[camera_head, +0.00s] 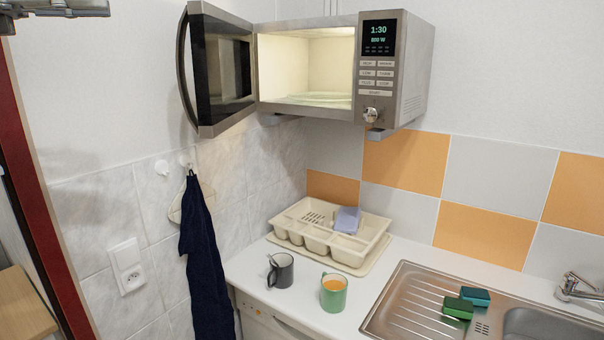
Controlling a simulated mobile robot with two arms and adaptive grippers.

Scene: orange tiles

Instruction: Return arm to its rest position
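A grey metallic part of my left arm or gripper (55,8) cuts into the top left corner. Its fingertips cannot be made out, so I cannot tell if it is open or shut. It is apart from the microwave (410,75) on the wall. The microwave door (218,70) is swung open to the left, the lit inside (305,65) shows a glass plate, and the display reads 1:30. My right gripper is not in view.
A grey mug (281,271) and a green mug (333,294) with orange contents stand on the white counter. Behind them is a cream dish rack (290,228) holding a bluish item. Two sponges (460,305) lie by the steel sink (400,310). A dark towel (200,260) hangs left.

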